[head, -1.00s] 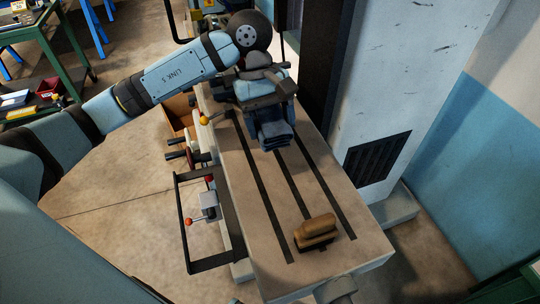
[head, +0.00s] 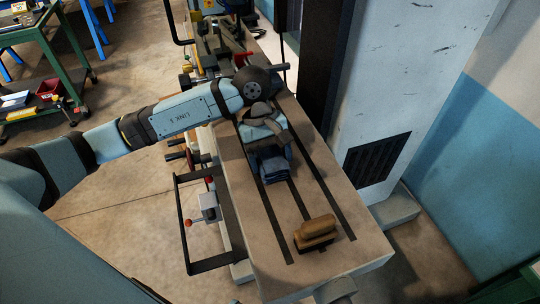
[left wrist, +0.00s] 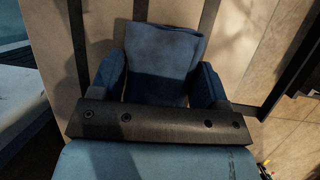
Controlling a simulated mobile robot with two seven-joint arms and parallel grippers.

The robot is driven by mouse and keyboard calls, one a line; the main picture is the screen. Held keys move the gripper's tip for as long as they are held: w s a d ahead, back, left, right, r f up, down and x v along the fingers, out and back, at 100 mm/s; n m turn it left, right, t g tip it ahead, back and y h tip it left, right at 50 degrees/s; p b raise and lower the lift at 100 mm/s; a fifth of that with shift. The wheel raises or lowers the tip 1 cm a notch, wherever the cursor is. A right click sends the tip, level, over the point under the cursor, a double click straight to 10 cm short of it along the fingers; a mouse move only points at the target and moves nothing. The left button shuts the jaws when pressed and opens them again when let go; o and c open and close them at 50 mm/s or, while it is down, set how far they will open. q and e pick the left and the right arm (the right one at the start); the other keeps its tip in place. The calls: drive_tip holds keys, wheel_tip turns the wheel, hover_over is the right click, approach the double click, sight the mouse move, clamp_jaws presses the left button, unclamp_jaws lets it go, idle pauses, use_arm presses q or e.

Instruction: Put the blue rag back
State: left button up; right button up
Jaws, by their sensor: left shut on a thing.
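The blue rag (head: 275,173) is a dark blue folded cloth over the slotted machine table (head: 333,263). My left gripper (head: 269,156) is shut on it from above. In the left wrist view the rag (left wrist: 165,52) sits between the two dark blue fingers of the left gripper (left wrist: 160,85) and sticks out past their tips. I cannot tell whether the rag touches the table. My right gripper is not in view.
A brush with a wooden handle (head: 315,230) lies near the front end of the table. The slotted surface between rag and brush is clear. A black frame with a red-knobbed lever (head: 208,205) stands along the left side. A grey cabinet (head: 385,90) stands to the right.

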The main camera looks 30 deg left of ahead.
use_arm(q)
drive_tip(key=o, duration=0.9)
drive_tip(key=shift+f, duration=0.1)
drive_tip(key=v, duration=1.2)
